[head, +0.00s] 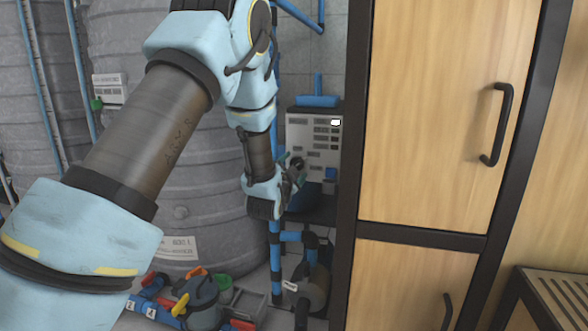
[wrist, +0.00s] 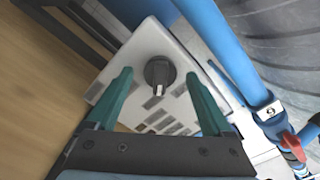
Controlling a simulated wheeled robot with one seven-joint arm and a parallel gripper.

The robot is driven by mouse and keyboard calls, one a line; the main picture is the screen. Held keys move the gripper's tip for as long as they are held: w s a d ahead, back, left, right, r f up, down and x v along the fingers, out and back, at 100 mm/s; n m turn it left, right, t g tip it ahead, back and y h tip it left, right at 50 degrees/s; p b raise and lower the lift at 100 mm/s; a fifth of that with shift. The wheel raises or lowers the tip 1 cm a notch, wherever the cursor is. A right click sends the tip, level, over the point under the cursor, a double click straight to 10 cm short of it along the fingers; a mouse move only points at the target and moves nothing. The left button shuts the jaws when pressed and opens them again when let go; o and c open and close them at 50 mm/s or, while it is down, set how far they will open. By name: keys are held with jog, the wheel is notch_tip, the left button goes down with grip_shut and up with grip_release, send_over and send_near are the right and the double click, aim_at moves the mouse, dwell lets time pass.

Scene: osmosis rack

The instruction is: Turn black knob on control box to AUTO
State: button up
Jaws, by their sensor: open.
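The control box (head: 314,135) has a pale grey panel with several dark labels and stands between the grey tank and the wooden cabinet. In the wrist view its panel (wrist: 128,72) fills the middle, tilted. The black knob (wrist: 160,72) sits on the panel with a light pointer mark on its lower side. My gripper (wrist: 162,80) is open, with its two green fingers on either side of the knob and apart from it. In the head view my gripper (head: 297,172) is in front of the box's lower left part. Which setting the knob points to cannot be read.
The wooden cabinet (head: 440,120) with a dark frame stands close on the right of the box. A large grey tank (head: 160,150) is on the left. Blue pipes (head: 276,262) run beside and below the box. A pump (head: 308,288) stands below.

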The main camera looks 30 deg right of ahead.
jog(key=p+v, duration=0.1)
jog(key=v, duration=0.9)
jog(key=shift+s+a, duration=0.3)
jog(key=w+a+f+n+g+y, duration=0.2)
jog(key=a+n+y, duration=0.25)
jog(key=a, duration=0.55)
jog(key=w+a+f+n+g+y, duration=0.2)
jog(key=a+n+y, duration=0.25)
jog(key=a, duration=0.55)
jog(key=s+a+n+g+y, duration=0.3)
jog(key=s+a+n+g, duration=0.55)
jog(key=s+a, duration=0.75)
notch_tip(320, 180, up, 37)
jog(key=a+p, duration=0.1)
jog(key=p, duration=3.6)
jog(key=shift+w+f+t, duration=0.15)
jog(key=shift+w+t, duration=0.3)
